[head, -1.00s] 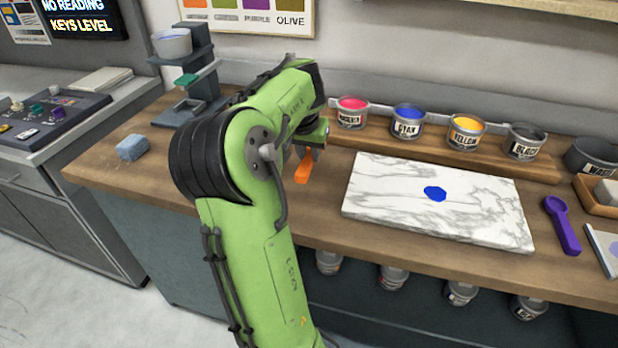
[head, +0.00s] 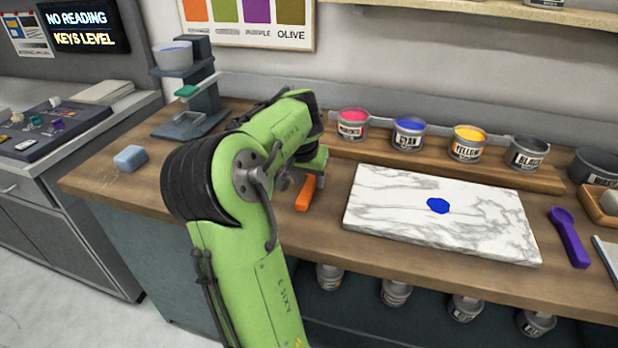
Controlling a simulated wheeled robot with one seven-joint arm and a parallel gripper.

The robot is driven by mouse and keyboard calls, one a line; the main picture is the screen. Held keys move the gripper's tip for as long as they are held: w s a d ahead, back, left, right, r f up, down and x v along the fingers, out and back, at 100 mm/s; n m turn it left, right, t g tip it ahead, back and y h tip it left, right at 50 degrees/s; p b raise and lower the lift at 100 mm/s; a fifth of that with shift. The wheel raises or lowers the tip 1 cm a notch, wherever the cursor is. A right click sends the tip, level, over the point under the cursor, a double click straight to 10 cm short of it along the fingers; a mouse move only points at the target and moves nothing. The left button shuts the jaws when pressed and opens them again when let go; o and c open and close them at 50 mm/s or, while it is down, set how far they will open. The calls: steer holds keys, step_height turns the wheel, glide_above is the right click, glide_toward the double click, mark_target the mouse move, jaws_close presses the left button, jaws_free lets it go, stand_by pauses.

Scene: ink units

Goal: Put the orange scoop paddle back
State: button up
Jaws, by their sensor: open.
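The orange scoop paddle (head: 306,193) shows only in part, as a short orange piece over the wooden counter, left of the marble slab. Its other end is hidden behind my arm. My gripper (head: 308,174) is at the end of my green arm, just above and beside the orange piece. It is open, but its fingers are mostly hidden by my wrist. I cannot tell whether the fingers touch the paddle or whether the paddle rests flat on the counter.
The marble slab (head: 400,222) carries a blue ink blob (head: 438,206). Ink cans stand on a wooden riser (head: 435,162) behind it. A purple scoop (head: 570,238) lies right of the slab. A blue sponge (head: 130,158) and a grey stand (head: 190,120) are at left.

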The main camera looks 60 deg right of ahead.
steer(key=w+p+v, duration=0.1)
steer(key=p+v, duration=0.2)
steer(key=v, duration=0.8)
steer(key=w+a+f+n+t+y, duration=0.1)
steer(key=w+a+n+t+y, duration=0.15)
steer(key=a, duration=0.65)
steer(key=w+a+n+t+y, duration=0.15)
steer(key=a+n, duration=0.25)
steer(key=a, duration=0.5)
steer(key=s+a+f+n, duration=0.1)
steer(key=s+a+n, duration=0.1)
steer(key=a, duration=0.4)
steer(key=s+a+f+n, duration=0.1)
steer(key=s+a+n, duration=0.1)
steer(key=a+n, duration=0.2)
steer(key=s+a+f+n+t, duration=0.1)
steer(key=s+a+n, duration=0.2)
steer(key=a, duration=0.5)
steer(key=shift+a+n, duration=0.35)
steer(key=shift+a, duration=0.05)
steer(key=shift+s, duration=0.1)
